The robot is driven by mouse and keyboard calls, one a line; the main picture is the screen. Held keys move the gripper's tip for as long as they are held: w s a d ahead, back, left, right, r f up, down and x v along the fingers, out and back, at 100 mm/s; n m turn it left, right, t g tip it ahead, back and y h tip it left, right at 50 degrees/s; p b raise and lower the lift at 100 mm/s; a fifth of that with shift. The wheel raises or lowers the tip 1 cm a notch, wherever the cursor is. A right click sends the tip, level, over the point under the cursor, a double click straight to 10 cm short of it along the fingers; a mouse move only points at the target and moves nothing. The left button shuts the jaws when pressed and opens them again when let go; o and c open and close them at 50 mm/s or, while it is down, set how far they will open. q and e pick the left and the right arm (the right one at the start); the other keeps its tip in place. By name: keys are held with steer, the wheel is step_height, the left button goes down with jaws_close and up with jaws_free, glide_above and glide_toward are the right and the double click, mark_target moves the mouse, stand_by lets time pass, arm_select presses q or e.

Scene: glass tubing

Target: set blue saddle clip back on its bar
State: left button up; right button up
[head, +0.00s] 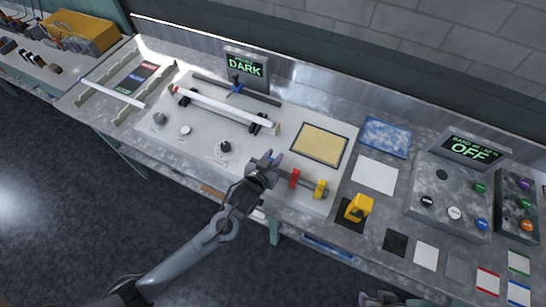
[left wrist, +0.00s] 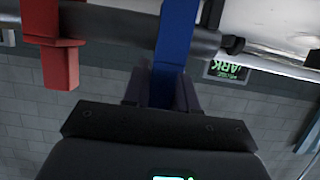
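The blue saddle clip (left wrist: 176,35) fills the gap between the fingers of my left gripper (left wrist: 162,92), which looks shut on it. In the left wrist view the clip crosses the grey bar (left wrist: 120,27) near its dark end knob; whether it is seated I cannot tell. In the head view my left gripper (head: 268,168) is at the left end of this short bar (head: 308,184), mostly hiding the clip (head: 276,158). A red clip (head: 295,178) and a yellow clip (head: 320,188) sit farther right. A grey part at the bottom edge may be my right gripper (head: 382,299).
A white tube (head: 222,108) lies on supports behind, near a long dark bar (head: 262,95) with a blue piece on it. A tan pad (head: 319,144) lies right of the gripper. A yellow block (head: 358,207) stands near the front edge. Control boxes (head: 449,196) stand right.

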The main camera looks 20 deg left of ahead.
arm_select(q)
steer(key=o, duration=0.6)
steer(key=shift+c, duration=0.2)
steer(key=d+v, duration=0.1)
steer(key=v, duration=0.9)
step_height(320, 180, up, 6)
steer(key=p, duration=0.7)
steer(key=shift+s+a+r, duration=0.15)
steer(key=shift+s+a, duration=0.2)
steer(key=shift+a, duration=0.15)
